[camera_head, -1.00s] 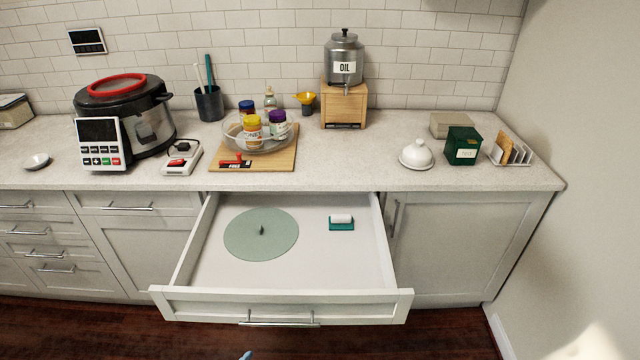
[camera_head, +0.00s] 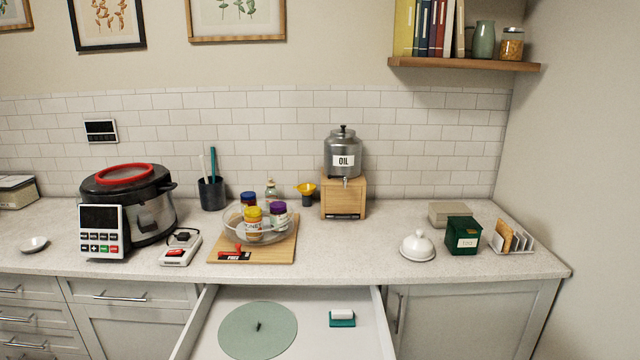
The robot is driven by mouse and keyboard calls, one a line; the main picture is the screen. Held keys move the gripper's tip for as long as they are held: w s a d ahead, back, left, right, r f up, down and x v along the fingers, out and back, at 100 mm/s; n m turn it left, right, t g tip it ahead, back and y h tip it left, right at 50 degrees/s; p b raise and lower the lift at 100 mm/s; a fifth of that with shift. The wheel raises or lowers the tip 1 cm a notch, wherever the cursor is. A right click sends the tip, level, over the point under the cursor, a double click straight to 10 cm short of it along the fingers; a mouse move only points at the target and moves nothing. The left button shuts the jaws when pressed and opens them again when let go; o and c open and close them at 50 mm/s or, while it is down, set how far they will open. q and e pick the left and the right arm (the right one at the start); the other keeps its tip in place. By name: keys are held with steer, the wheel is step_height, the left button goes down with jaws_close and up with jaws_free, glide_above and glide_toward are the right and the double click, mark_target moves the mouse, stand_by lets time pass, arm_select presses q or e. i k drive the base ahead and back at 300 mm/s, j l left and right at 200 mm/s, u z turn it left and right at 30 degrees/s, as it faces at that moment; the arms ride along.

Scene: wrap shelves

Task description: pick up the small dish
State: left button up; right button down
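A small white dish (camera_head: 33,244) sits on the countertop at the far left, in front of a lidded container and left of the black cooker. It is shallow and looks empty. Neither of my grippers shows in the head view.
The counter (camera_head: 330,262) holds a black cooker (camera_head: 150,212), a cutting board (camera_head: 284,250) with a clear tray of jars, an oil dispenser (camera_head: 343,157), a white domed dish (camera_head: 418,247) and a green box (camera_head: 463,236). An open drawer (camera_head: 300,300) juts out below, holding a green round mat (camera_head: 258,330).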

mark_target(33, 245)
steer(key=u, duration=1.55)
